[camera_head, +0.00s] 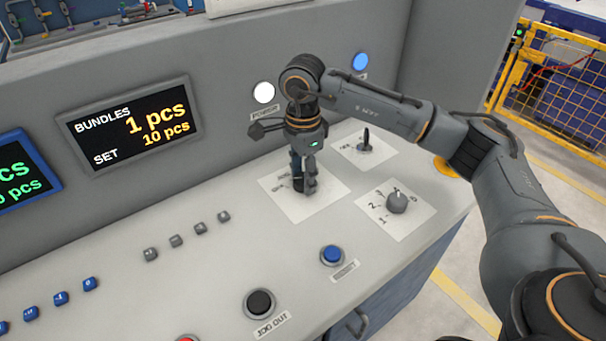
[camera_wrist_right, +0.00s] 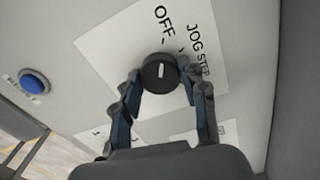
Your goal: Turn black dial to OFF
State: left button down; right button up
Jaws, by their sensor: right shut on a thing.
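The black dial (camera_wrist_right: 158,76) sits on a white label plate (camera_wrist_right: 110,50) printed OFF and JOG STEP. A short white mark on its top runs nearly upright in the right wrist view, roughly toward the OFF side; its exact setting is hard to tell. My right gripper (camera_wrist_right: 160,88) has a finger on each side of the dial and is shut on it. In the head view my right gripper (camera_head: 304,187) points down onto the same plate (camera_head: 325,198) and mostly hides the dial. My left gripper is not in view.
A grey numbered knob (camera_head: 397,203) and a black lever switch (camera_head: 365,142) stand on plates to the right. A blue button (camera_head: 332,255) and a black JOG OUT button (camera_head: 260,303) are nearer. A white lamp button (camera_head: 264,92) is on the panel behind.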

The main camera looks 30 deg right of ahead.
jog(key=o, duration=1.1)
jog(key=shift+o, duration=0.2)
notch_tip(320, 180, up, 12)
